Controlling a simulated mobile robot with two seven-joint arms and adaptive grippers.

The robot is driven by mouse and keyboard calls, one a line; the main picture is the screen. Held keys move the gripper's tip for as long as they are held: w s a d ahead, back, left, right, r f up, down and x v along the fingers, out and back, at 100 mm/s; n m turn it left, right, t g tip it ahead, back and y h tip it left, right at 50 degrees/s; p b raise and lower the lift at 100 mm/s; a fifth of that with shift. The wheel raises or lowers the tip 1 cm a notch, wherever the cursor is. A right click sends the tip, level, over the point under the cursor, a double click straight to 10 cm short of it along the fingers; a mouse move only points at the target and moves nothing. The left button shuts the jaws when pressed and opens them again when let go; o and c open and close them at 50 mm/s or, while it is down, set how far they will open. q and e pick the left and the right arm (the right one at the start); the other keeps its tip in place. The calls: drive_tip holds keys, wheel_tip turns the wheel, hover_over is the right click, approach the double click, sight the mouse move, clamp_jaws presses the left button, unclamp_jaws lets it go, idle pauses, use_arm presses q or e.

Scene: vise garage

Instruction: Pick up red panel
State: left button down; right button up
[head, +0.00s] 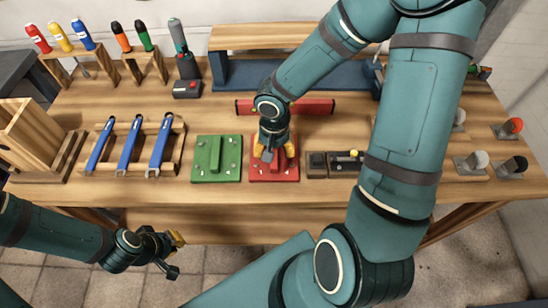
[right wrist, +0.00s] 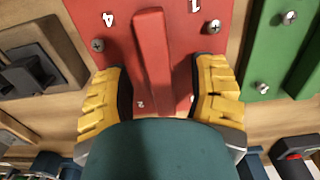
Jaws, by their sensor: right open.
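The red panel (head: 286,174) lies flat on the workbench, with a raised red bar handle along its middle, numbers and screws. It also shows in the right wrist view (right wrist: 152,50). My right gripper (head: 268,150) is over the panel. In the right wrist view its yellow fingers (right wrist: 160,72) are open, one on each side of the bar, with visible gaps between them and the bar. The arm hides part of the panel in the head view. My left gripper (head: 170,254) is open and empty, in front of the bench and away from the panel.
A green panel (head: 204,171) lies just left of the red one. A dark latch block (head: 335,164) is close on its right. Blue wrenches (head: 128,145) lie on a wooden rack at left. A red bar (head: 318,107) lies behind.

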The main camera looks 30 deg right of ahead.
drive_tip(key=shift+f, duration=0.35)
drive_tip(key=shift+r, duration=0.1)
clamp_jaws()
